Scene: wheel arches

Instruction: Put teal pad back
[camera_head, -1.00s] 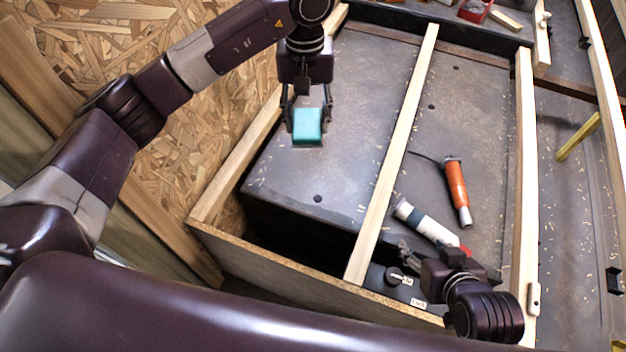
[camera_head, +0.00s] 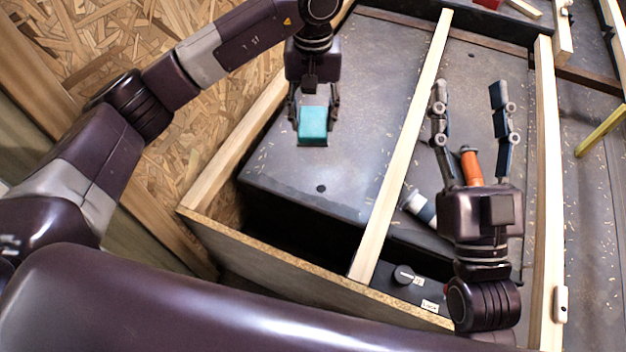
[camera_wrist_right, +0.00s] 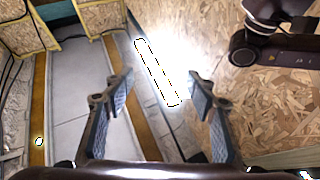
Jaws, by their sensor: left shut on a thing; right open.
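The teal pad (camera_head: 312,125) is a small block at the upper middle of the head view, over the dark panel left of the middle wooden strip. My left gripper (camera_head: 313,110) is shut on it from above, a finger on each side. I cannot tell whether the pad touches the panel. My right gripper (camera_head: 469,92) is open and empty, with its fingers spread and pointing up the picture above the right-hand panel. In the right wrist view its two fingers (camera_wrist_right: 160,95) are wide apart with nothing between them. The pad does not show in that view.
An orange tool (camera_head: 471,166) and a white cylinder (camera_head: 419,206) lie on the right-hand panel, partly hidden by my right gripper. A pale wooden strip (camera_head: 402,150) divides the panels. A black knob (camera_head: 403,274) sits near the front edge.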

